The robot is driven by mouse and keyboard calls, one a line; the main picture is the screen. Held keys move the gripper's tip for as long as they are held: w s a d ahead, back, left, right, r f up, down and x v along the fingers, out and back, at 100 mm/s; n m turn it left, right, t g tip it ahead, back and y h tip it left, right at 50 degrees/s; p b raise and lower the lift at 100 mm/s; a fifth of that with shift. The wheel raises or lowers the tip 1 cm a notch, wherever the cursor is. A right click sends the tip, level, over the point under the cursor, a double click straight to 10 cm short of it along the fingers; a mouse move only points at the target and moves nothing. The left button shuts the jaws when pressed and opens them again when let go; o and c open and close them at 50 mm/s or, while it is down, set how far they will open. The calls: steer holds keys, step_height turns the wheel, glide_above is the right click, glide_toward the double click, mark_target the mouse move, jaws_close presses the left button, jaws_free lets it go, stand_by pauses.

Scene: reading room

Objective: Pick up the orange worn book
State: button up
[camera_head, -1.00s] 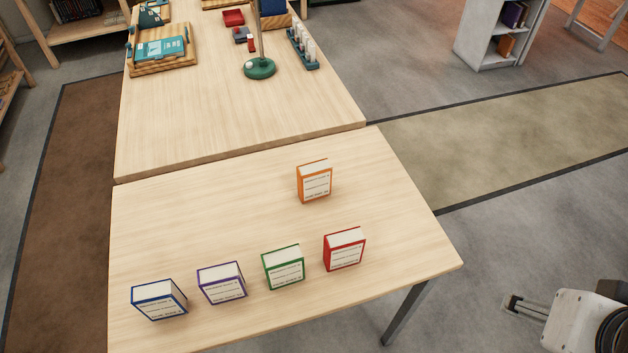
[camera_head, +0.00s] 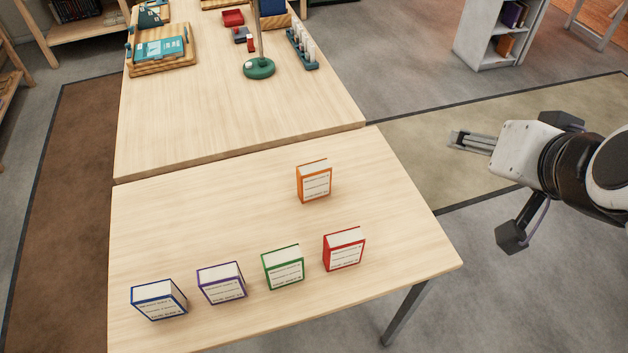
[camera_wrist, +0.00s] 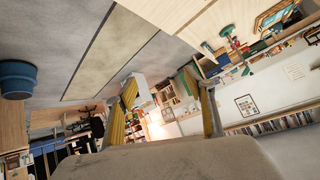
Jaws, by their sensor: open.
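The orange book (camera_head: 315,184) stands upright on the near table (camera_head: 220,225), toward its back right and apart from the other books. A label with lines of print covers much of its front face. My gripper (camera_head: 455,141) is to the right of the table, over the floor, apart from the orange book and pointing left. In the wrist view my gripper (camera_wrist: 165,90) shows two yellowish fingers spread apart with nothing between them. I cannot make out the orange book in the wrist view.
Blue (camera_head: 160,300), purple (camera_head: 222,284), green (camera_head: 284,268) and red (camera_head: 344,250) books stand in a row along the front of the near table. A second table (camera_head: 200,120) adjoins behind, with a green-based stand (camera_head: 259,69). Table space around the orange book is clear.

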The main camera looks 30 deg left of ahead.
steer(key=w+a+r+t+y, duration=0.2)
steer(key=w+a+r, duration=0.1)
steer(key=w+a, duration=0.65)
steer(key=w+a+f+m+t+h, duration=0.15)
steer(key=w+a, duration=0.35)
steer(key=a, duration=0.5)
steer(key=w+a+f+m+t+h, duration=0.1)
steer(key=w+a+f+m+t, duration=0.15)
steer(key=w+a, duration=0.45)
steer(key=m+h, duration=0.2)
steer(key=h, duration=0.8)
glide_toward(304, 169)
steer(key=w, duration=0.2)
steer(key=shift+s+d+f, duration=0.1)
steer(key=shift+d+f, duration=0.15)
steer(key=shift+d, duration=0.25)
steer(key=shift+x, duration=1.3)
